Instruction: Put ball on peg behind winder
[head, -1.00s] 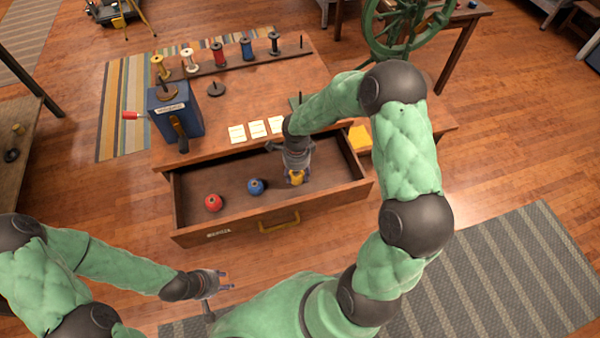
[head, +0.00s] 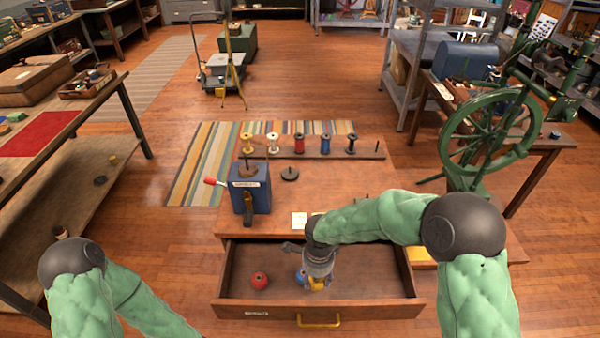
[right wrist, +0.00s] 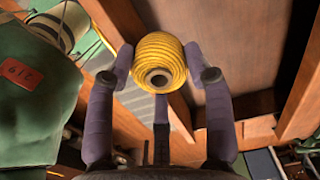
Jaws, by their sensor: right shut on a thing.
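My right gripper (head: 316,284) is shut on a yellow wound ball (head: 318,283) over the open drawer. In the right wrist view the yellow ball (right wrist: 160,62) sits between the fingers, its dark centre hole facing the camera. The winder (head: 250,188) is a blue box with a red handle at the tabletop's left. Behind it runs a dark peg rail (head: 315,154) with several spools: yellow (head: 249,142), white, red, blue and black. A thin bare peg (head: 377,148) stands at its right end. My left gripper is out of view below the frame.
A red ball (head: 259,280) lies in the drawer (head: 235,309). A blue ball (head: 301,275) is partly hidden by my gripper. A small dark disc stand (head: 290,174) is right of the winder. A green spinning wheel (head: 487,130) stands at the right.

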